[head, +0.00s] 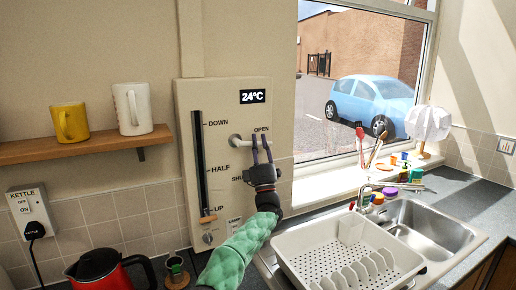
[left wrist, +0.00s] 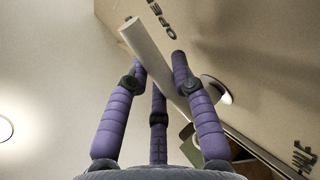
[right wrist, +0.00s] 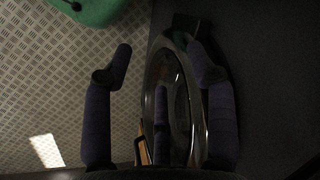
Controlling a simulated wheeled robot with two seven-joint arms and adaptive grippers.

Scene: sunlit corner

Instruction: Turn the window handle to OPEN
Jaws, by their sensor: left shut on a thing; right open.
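The white window handle (head: 238,141) is on a cream panel (head: 225,185) left of the window.
The panel also has a slider (head: 208,217) at the bottom of its slot and a 24°C display (head: 253,97). A dish rack (head: 345,250) and sink (head: 430,225) are at right. A red kettle (head: 105,270) is at lower left, below a shelf (head: 80,147) with mugs.

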